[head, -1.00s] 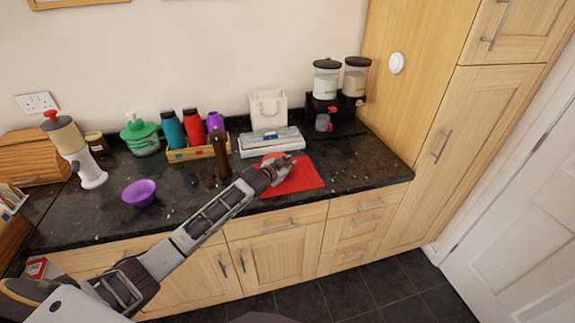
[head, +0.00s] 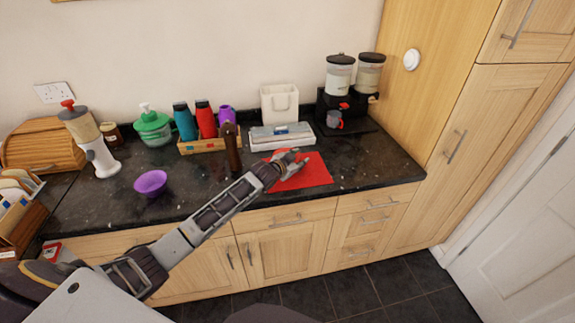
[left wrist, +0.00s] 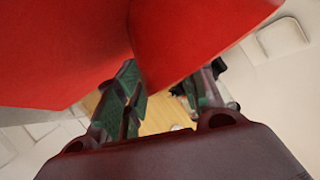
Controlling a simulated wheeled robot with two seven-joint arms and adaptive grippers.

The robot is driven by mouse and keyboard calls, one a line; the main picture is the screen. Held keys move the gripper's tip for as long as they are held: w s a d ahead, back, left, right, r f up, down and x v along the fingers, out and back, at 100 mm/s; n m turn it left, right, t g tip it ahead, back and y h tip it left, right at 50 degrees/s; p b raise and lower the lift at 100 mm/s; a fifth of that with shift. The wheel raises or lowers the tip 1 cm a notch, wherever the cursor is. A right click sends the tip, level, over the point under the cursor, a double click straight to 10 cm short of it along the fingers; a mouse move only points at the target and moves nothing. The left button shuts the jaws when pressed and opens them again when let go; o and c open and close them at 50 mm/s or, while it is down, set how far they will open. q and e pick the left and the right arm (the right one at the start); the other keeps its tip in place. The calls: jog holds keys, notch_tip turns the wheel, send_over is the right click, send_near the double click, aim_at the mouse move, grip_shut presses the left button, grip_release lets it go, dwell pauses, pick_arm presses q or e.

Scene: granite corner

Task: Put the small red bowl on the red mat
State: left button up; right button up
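The red mat (head: 314,177) lies flat on the dark counter in the head view, near its front edge. My left gripper (head: 299,157) is over the mat's back left part, its fingers apart. In the left wrist view the two fingers (left wrist: 165,98) are also apart. Large red surfaces (left wrist: 60,55) fill the top of that view, with an edge between two of them; I cannot tell mat from bowl there. I cannot make out the small red bowl separately in the head view. My right gripper is not in view.
A brown pepper mill (head: 232,150) stands just left of my forearm. A purple bowl (head: 150,183) is farther left. A white box (head: 281,136) lies behind the mat, and a dispenser (head: 342,100) stands at the back right. The counter right of the mat is clear.

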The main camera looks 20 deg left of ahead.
pick_arm(q)
jog(key=shift+v, duration=5.9)
